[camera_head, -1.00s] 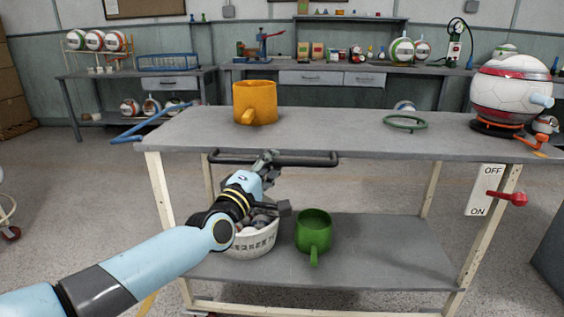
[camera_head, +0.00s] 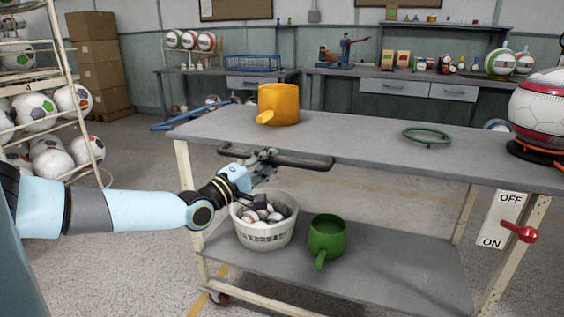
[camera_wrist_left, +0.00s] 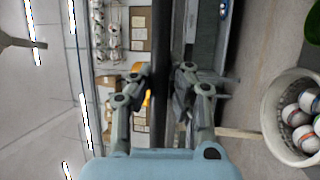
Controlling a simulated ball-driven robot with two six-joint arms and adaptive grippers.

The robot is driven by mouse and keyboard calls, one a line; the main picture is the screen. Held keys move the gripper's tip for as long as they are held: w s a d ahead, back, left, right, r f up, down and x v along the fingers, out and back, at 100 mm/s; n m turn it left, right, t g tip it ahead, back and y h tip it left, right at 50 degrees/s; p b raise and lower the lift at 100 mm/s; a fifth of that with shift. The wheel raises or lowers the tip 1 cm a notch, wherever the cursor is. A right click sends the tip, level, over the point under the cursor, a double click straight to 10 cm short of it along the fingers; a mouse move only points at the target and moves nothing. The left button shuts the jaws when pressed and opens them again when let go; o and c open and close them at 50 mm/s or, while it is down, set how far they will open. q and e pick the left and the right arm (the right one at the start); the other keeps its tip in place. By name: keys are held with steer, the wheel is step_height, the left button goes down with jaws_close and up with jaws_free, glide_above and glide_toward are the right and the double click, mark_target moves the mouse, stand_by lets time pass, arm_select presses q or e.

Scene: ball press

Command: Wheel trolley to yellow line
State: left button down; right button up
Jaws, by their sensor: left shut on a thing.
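The trolley (camera_head: 290,142) has a grey top, a lower shelf and cream legs, with a red-hubbed caster at its near left corner. A dark handle bar (camera_head: 303,161) runs along its near side. My left gripper (camera_head: 264,160) is shut on this bar, left of its middle. In the left wrist view the gripper's fingers (camera_wrist_left: 158,88) sit on both sides of the dark bar (camera_wrist_left: 161,45). A short piece of yellow line (camera_head: 199,303) shows on the floor by the near left caster; the rest of it is hidden. My right gripper is out of view.
An orange mug (camera_head: 279,104), a green ring (camera_head: 427,136) and a large ball device (camera_head: 540,110) stand on the top. A ball basket (camera_head: 264,236) and a green mug (camera_head: 327,237) are on the lower shelf. A ball rack (camera_head: 65,95) stands left.

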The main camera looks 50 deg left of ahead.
arm_select(q)
steer(key=shift+s+a+f, duration=0.1)
steer(key=shift+s, duration=0.05)
steer(key=c, duration=1.3)
jaws_free()
steer(key=shift+o, duration=0.3)
steer(key=v, duration=1.2)
steer(key=shift+a, duration=0.1)
